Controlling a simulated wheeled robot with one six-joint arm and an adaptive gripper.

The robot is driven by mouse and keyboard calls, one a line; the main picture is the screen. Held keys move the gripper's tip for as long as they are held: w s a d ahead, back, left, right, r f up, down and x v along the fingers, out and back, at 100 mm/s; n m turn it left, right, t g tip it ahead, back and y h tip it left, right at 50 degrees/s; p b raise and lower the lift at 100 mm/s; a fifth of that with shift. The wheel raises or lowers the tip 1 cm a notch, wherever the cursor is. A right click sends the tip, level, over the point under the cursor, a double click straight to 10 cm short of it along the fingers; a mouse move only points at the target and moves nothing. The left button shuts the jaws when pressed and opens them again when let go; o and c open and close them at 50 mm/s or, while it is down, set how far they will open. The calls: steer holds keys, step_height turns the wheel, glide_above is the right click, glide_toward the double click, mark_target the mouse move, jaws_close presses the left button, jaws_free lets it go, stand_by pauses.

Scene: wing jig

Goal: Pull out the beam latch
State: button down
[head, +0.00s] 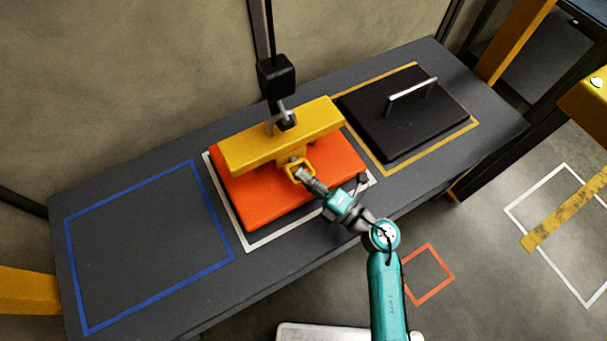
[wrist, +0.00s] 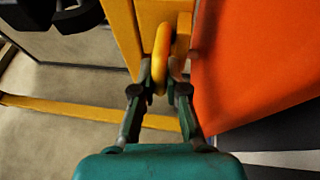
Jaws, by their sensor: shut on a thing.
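The yellow beam (head: 280,135) lies across the top of an orange block (head: 255,200) on the dark bench. A yellow ring-shaped latch handle (head: 299,169) sticks out from the beam's near side. In the wrist view the latch (wrist: 161,45) shows as a curved yellow loop in front of the yellow beam (wrist: 122,30). My gripper (head: 303,177) reaches it from the front right. In the wrist view my gripper (wrist: 168,85) has its two fingers closed on either side of the loop. The fingertips hide part of the loop. The orange block (wrist: 250,60) is at the right there.
A black plate with a silver handle (head: 410,97) sits inside a yellow outline at the right. A blue outlined square (head: 215,215) at the left is empty. A black hanging fixture (head: 277,77) meets the beam from above.

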steer(key=s+d, duration=0.4)
steer(key=s, duration=0.2)
steer(key=shift+s+f, duration=0.1)
steer(key=c, duration=1.2)
jaws_free()
steer(key=shift+d, duration=0.1)
steer(key=v, duration=1.2)
